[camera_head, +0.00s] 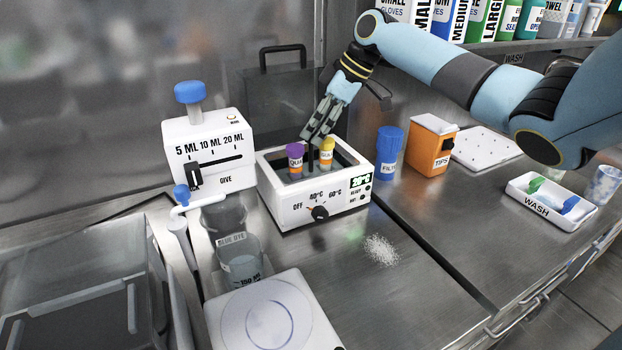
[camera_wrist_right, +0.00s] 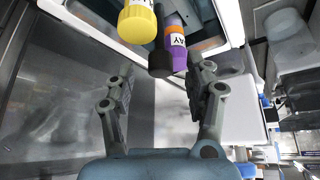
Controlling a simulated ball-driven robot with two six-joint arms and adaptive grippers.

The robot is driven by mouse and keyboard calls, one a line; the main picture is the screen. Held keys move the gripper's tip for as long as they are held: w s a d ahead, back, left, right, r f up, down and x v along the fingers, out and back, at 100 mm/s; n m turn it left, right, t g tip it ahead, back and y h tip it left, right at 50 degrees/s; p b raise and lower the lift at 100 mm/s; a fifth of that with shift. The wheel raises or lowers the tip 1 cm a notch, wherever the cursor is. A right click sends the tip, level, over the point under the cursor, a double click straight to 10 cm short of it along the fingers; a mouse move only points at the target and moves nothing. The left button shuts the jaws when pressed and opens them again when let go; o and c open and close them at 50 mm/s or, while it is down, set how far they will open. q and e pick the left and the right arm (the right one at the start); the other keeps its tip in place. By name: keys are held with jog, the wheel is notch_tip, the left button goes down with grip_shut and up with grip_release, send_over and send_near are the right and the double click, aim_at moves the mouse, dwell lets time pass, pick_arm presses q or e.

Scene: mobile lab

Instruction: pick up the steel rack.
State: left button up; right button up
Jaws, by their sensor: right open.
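I cannot make out the steel rack clearly. The white heated bath (camera_head: 283,214) holds a purple-capped vial (camera_head: 295,158) and a yellow-capped vial (camera_head: 326,154), standing upright. A dark upright piece shows between them, but I cannot tell whether it is part of a rack. My right gripper (camera_head: 316,136) points down over the back of the bath, its open fingers close behind the vials. In the right wrist view, the open gripper (camera_wrist_right: 160,85) has nothing between its fingers. The yellow vial (camera_wrist_right: 138,22) and purple vial (camera_wrist_right: 175,45) show beyond the fingertips. My left gripper is not in view.
A white dispenser (camera_head: 208,150) stands left of the bath. A blue filter bottle (camera_head: 389,153) and an orange tips box (camera_head: 430,145) stand to the right. A beaker (camera_head: 240,262) and a white round-marked plate (camera_head: 268,318) are in front. White grains (camera_head: 381,250) lie on the steel bench.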

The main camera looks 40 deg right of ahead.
aim_at(311, 162)
jog(key=x, duration=0.2)
jog(key=shift+w+a+f, duration=0.15)
jog(key=shift+f, duration=0.15)
grip_shut()
